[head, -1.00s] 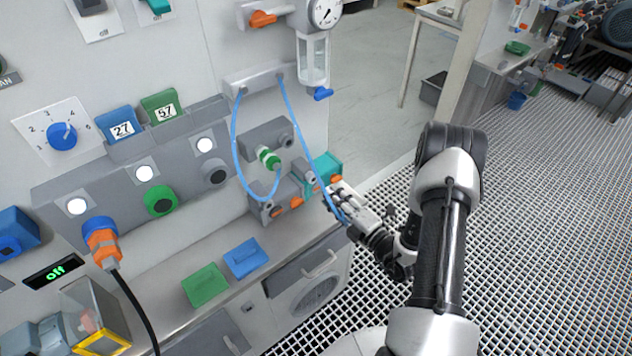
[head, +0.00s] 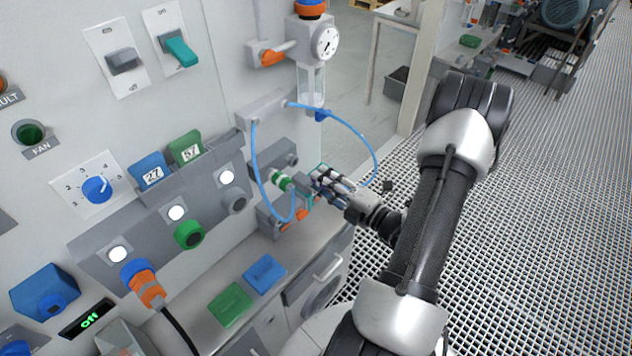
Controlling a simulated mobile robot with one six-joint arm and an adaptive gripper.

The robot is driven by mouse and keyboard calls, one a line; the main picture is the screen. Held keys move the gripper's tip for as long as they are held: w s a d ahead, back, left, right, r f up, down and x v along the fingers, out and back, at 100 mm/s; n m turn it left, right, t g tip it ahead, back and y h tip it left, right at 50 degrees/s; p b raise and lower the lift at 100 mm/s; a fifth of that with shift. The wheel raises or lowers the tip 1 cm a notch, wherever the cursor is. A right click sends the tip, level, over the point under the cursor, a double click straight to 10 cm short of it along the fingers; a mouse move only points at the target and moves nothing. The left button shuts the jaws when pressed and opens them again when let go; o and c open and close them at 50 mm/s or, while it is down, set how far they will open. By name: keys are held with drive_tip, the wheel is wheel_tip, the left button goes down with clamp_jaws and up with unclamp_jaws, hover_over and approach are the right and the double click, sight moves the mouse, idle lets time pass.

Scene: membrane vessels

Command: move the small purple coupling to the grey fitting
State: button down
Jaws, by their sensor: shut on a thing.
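My gripper (head: 318,184) is shut at the end of a blue hose (head: 372,150), in front of the panel's lower right. The small purple coupling cannot be made out; the fingers hide the hose's end. A dark grey piece (head: 303,186) shows at the fingertips, and I cannot tell whether it is held. The grey block (head: 262,160) on the panel is up and left of my gripper. A grey round fitting (head: 291,161) is at its right end. A green and white coupling (head: 281,180) on a second blue hose (head: 256,165) sits at its front, close left of the fingertips.
Partly hidden boxes with orange parts (head: 294,219) are below my gripper. A gauge (head: 326,42) and a clear cylinder (head: 311,85) are above. A blue pad (head: 265,274) and a green pad (head: 230,304) lie on the counter. Open grating floor (head: 480,200) is to the right.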

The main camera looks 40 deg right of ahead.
drive_tip(key=shift+w, duration=0.1)
drive_tip(key=shift+w+a+b, duration=0.15)
drive_tip(key=shift+w+b, duration=0.05)
drive_tip(key=shift+w, duration=1.25)
drive_tip(key=shift+w+a+b, duration=0.15)
drive_tip(key=shift+w, duration=1.25)
drive_tip(key=shift+p, duration=0.55)
drive_tip(key=shift+w, duration=0.55)
idle(0.4)
drive_tip(key=c, duration=1.2)
unclamp_jaws()
approach(295, 162)
drive_tip(key=s, duration=0.5)
drive_tip(key=shift+s+d, duration=0.2)
drive_tip(key=shift+d, duration=0.05)
